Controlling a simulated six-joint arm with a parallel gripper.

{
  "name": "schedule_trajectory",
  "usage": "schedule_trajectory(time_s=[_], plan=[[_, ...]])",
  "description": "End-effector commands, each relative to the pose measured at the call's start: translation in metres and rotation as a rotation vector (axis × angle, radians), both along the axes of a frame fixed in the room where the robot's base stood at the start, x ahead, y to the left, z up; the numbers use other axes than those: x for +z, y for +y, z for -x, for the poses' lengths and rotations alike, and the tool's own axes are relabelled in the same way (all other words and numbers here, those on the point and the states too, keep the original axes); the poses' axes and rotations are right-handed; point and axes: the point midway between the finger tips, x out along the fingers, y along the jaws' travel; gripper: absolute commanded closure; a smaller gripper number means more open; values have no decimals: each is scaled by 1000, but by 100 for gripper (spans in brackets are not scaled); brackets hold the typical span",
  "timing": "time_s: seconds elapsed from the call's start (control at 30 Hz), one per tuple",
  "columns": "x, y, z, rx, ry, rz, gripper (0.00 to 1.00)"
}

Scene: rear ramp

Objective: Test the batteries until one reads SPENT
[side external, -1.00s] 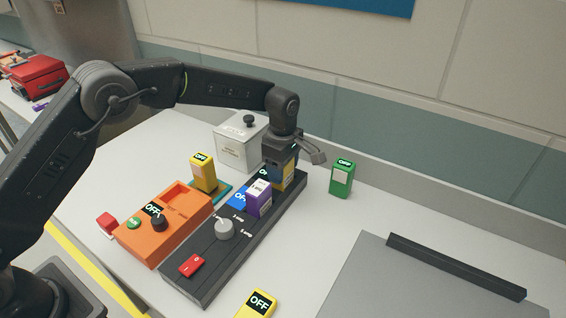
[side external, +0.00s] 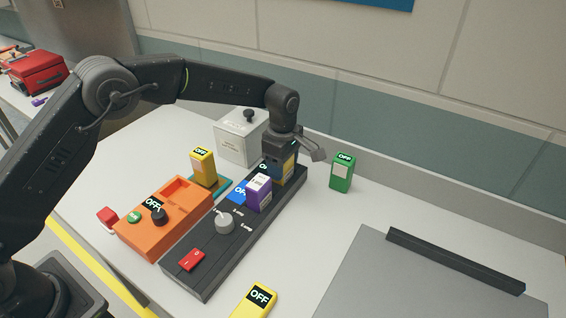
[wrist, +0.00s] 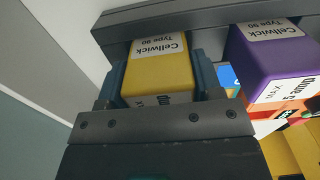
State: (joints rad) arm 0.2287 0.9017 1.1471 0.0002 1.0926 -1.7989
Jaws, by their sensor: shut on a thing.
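My gripper (side external: 286,170) is shut on a yellow battery (wrist: 158,68) at the far end of the long black unit (side external: 215,270). The battery's label reads "Cellwick Type 90". Whether it is fully seated in the unit is hidden. A purple battery (side external: 259,192) stands in the unit beside it, and also shows in the wrist view (wrist: 272,62). A blue piece (side external: 239,192) marked OFF is partly behind the purple one. The unit has a grey dial (side external: 225,223) and a red rocker switch (side external: 191,260). An orange device (side external: 165,238) has an OFF display.
A yellow OFF block (side external: 204,168) stands on a teal pad; another (side external: 254,302) is at the front edge. A green OFF block (side external: 342,172) stands right of my gripper. A white box (side external: 240,138) is behind. A grey panel (side external: 430,275) with a black bar (side external: 455,263) lies right.

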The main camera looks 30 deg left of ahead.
Motion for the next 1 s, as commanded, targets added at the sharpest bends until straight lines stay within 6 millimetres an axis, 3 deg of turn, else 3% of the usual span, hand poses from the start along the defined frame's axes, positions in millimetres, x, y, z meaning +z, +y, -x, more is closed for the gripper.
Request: schedule_trajectory(time_s=[0.17,0.2,0.5,0.77,1.0], plan=[[-1,0,0,0,-1,1,81],[-1,0,0,0,-2,1,40],[-2,0,0,0,0,0,11],[-1,0,0,0,1,-1,11],[30,0,0,0,-4,1,11]])
